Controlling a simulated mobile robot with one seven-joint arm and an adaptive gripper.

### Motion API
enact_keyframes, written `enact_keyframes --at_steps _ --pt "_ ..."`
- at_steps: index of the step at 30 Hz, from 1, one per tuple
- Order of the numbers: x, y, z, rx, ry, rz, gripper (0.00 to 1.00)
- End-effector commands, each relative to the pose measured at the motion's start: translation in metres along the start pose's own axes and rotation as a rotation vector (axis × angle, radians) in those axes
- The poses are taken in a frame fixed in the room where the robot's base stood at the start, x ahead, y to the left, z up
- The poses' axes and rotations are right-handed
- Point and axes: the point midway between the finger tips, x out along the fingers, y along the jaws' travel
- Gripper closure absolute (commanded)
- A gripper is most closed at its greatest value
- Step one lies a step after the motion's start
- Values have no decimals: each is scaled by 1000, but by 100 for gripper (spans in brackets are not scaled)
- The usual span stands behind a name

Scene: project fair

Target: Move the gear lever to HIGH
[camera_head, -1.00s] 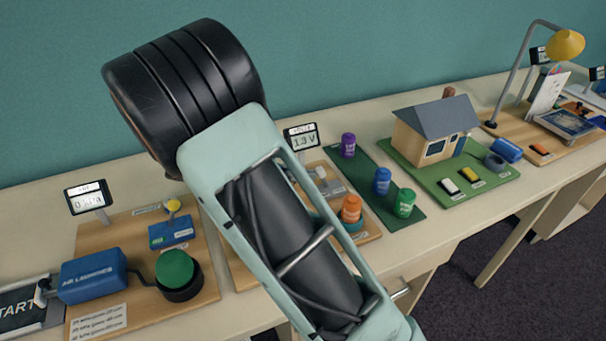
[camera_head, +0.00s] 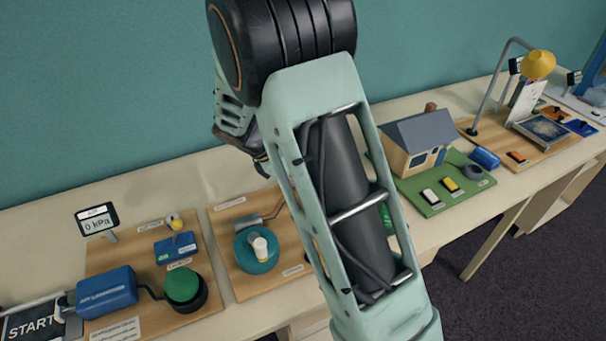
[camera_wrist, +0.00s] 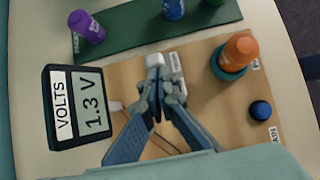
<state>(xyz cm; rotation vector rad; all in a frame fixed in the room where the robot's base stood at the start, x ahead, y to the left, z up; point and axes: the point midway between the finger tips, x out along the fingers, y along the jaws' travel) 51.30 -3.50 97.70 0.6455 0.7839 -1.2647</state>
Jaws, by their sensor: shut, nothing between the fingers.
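A small white block or knob (camera_wrist: 154,61) stands beside a pale labelled strip (camera_wrist: 177,72) on a wooden board in the wrist view. It may be the gear lever; its label is too small to read, so I cannot tell its setting. My gripper (camera_wrist: 158,103) is shut and empty just below the white knob in this view. I cannot tell whether the fingertips touch it. In the head view my arm hides this board and the fingers.
A volts display (camera_wrist: 80,105) reading 1.3 V stands left of my gripper. An orange weight (camera_wrist: 238,52) in a teal cup and a blue knob (camera_wrist: 261,110) are at right. A green mat (camera_wrist: 140,30) with coloured cylinders lies beyond. A model house (camera_head: 420,142) stands farther right.

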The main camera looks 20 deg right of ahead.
Motion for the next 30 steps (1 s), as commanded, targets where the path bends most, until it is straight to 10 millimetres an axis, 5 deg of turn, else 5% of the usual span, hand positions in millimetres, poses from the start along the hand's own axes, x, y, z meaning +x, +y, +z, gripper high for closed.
enact_keyframes --at_steps 30 --pt "-11 0 13 -1 50 0 100"
